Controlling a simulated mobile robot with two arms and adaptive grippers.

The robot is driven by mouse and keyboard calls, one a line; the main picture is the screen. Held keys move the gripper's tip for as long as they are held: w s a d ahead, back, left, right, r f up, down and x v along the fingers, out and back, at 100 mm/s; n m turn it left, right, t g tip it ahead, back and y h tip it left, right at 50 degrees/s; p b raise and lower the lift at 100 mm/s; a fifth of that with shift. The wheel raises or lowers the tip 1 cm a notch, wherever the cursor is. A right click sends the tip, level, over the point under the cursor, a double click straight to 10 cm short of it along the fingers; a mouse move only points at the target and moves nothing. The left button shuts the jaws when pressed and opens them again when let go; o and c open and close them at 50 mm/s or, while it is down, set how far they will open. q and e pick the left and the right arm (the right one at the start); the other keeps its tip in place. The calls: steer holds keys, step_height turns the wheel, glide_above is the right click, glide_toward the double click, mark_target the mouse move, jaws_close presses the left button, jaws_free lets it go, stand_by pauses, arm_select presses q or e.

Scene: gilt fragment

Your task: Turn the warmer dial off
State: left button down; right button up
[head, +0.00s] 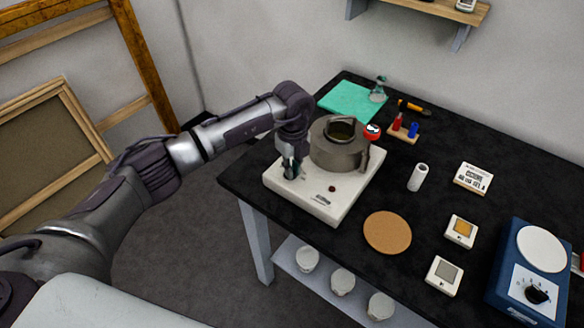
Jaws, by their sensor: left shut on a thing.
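The warmer (345,202) is a white box on the black table, with a grey pot (335,157) standing on top. My left gripper (290,170) points down at the warmer's left front part, beside the pot. It is shut on what appears to be the warmer dial, which the fingers hide. The dial's setting cannot be seen. My right gripper is not in view.
A cork disc (387,232) and a white cylinder (418,177) lie right of the warmer. A blue device (510,275) with a black knob stands at the far right. A green mat (345,100) lies behind. White-covered jars (342,281) stand on the lower shelf.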

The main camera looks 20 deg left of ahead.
arm_select(q)
steer(key=shift+n, duration=0.3)
stand_by(0.4)
steer(key=c, duration=1.2)
jaws_free()
step_height(320, 180, up, 12)
